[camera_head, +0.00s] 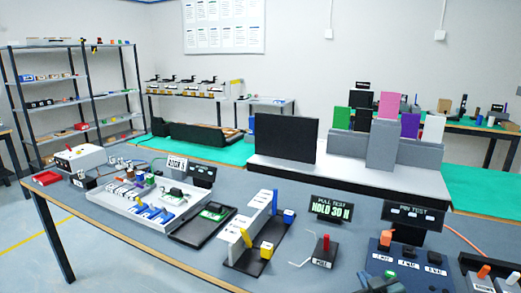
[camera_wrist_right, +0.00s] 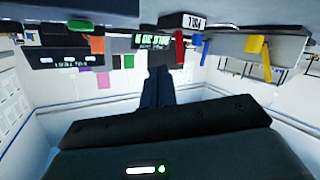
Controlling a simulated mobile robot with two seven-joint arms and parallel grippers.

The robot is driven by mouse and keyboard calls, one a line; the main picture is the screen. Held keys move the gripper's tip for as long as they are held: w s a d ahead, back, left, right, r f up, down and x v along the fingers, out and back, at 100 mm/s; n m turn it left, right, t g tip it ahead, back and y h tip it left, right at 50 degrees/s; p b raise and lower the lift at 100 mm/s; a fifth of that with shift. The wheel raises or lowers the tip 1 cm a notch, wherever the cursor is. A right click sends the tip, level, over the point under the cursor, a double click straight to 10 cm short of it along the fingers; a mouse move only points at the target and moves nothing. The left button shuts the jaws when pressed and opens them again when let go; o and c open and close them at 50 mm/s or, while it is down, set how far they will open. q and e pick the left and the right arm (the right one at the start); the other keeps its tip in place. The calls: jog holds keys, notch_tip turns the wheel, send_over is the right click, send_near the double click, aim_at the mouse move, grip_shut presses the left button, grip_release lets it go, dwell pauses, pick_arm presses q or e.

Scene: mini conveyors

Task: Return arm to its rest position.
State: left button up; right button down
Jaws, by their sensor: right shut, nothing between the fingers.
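My right gripper (camera_head: 374,281) shows only in part, dark, at the bottom edge of the head view, between the red-lever fixture (camera_head: 325,252) and the pin test board (camera_head: 405,268). In the right wrist view its dark fingers (camera_wrist_right: 157,76) are together with nothing between them. That view is upside down, with the bench along the top. The gripper appears clear of the bench items. My left gripper is not in the head view.
The grey bench carries a white tray (camera_head: 112,207) of parts, a black tray (camera_head: 185,237), a white block fixture with yellow and blue pieces (camera_head: 246,230), and a pull test display (camera_head: 331,208). An orange cable (camera_head: 463,240) lies right. A black panel (camera_head: 286,138) stands behind.

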jog(key=s+a+f+g+y, duration=0.1)
jog(key=s+a+f, duration=0.2)
jog(key=s, duration=0.6)
jog(key=s+a+f+g+y, duration=0.1)
jog(key=s+a+f, duration=0.3)
jog(key=s, duration=0.5)
jog(key=s+a+f+g, duration=0.2)
jog(key=s+a, duration=0.3)
jog(key=s, duration=0.5)
jog(key=shift+a+f+m+y, duration=0.15)
jog(key=shift+f+m+y, duration=0.25)
jog(key=shift+f, duration=0.4)
jog(key=shift+s, duration=0.1)
